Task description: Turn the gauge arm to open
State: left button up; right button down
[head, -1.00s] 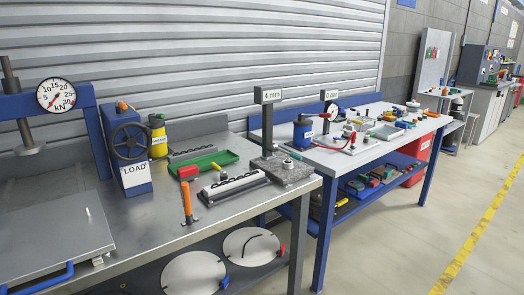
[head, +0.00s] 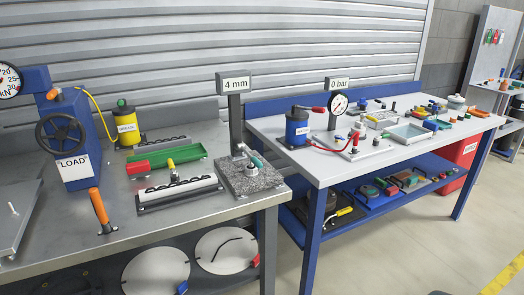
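A post with a "4 mm" sign (head: 235,85) stands on a speckled grey granite plate (head: 270,182) at the right end of the near steel bench. A small fitting with a teal lever (head: 250,157) sits on the plate beside the post; this looks like the gauge arm, but its setting is too small to read. Neither of my grippers shows in the head view.
A LOAD press with a handwheel (head: 58,133), an orange-handled lever (head: 98,207), a yellow grease can (head: 128,122) and a green tray (head: 182,155) share the steel bench (head: 60,245). A second bench (head: 330,165) carries a "0 bar" dial gauge (head: 338,104). Floor is free at lower right.

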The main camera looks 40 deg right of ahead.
aim_at(253, 160)
jog(key=k+l, duration=0.1)
jog(key=l, duration=0.95)
jog(key=k+l, duration=0.15)
jog(key=l, duration=0.35)
jog(key=k+l+u, duration=0.1)
jog(key=l, duration=0.45)
jog(key=k+l, duration=0.1)
jog(key=l, duration=0.4)
jog(key=k+l, duration=0.1)
jog(key=l, duration=0.4)
